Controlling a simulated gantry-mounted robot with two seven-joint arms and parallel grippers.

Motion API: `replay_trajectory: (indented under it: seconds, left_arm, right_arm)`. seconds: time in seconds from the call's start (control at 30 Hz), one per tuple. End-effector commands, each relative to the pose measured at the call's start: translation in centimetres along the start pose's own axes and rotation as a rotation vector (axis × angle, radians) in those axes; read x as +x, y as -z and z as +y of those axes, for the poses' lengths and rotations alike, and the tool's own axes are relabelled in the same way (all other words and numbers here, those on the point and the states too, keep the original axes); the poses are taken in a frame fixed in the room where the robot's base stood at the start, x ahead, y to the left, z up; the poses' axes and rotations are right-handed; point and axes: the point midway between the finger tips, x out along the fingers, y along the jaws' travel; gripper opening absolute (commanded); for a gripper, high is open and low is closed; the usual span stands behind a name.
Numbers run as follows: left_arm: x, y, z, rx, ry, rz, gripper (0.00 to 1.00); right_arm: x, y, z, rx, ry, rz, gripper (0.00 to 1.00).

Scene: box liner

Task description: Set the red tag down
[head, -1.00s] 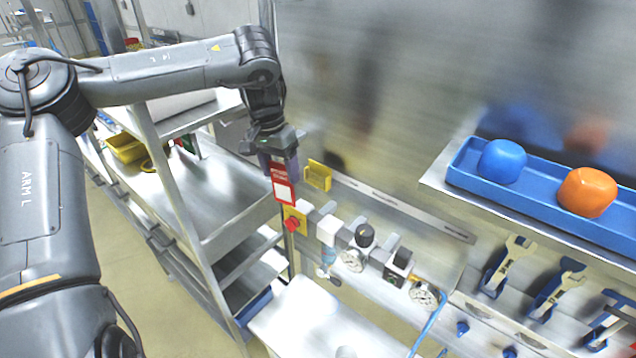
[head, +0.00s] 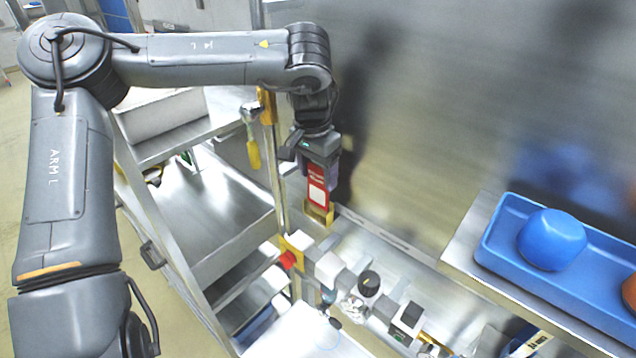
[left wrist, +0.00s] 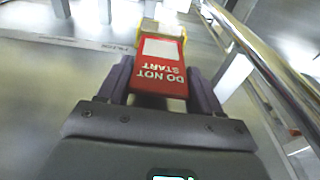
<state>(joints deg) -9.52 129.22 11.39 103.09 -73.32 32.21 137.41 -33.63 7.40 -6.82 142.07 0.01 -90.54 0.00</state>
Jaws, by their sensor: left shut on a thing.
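The red tag (head: 317,192) with a white label hangs from my left gripper (head: 319,164), which is shut on its upper end. In the left wrist view the tag (left wrist: 162,70) reads "DO NOT START" and sits between the two fingers. A small yellow holder (head: 320,216) on the metal wall is at the tag's lower end. In the wrist view the yellow holder (left wrist: 138,40) shows around the tag's far end; I cannot tell how deep the tag sits in it. My right gripper is out of view.
A row of valves and a black knob (head: 369,282) lies below the holder. A blue tray (head: 495,240) with a blue block (head: 552,240) stands on a shelf at the right. A metal rack (head: 215,200) stands at the left, with a yellow-handled tool (head: 254,153) near its post.

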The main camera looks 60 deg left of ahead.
Motion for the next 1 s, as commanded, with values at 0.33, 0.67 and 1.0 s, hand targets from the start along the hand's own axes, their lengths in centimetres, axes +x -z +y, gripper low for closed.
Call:
replay_trajectory:
  seconds: [0.33, 0.67, 1.0]
  left_arm:
    - [3.4, -0.5, 0.0, 0.001, -0.001, -0.001, 0.31]
    - [3.7, -0.5, 0.0, 0.0, -0.001, 0.0, 0.31]
    - [3.8, -0.5, 0.0, 0.0, -0.001, -0.001, 0.91]
  right_arm:
    - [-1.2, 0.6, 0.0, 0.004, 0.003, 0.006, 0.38]
    - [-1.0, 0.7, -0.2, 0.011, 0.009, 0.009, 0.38]
    - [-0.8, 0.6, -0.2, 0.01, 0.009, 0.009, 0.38]
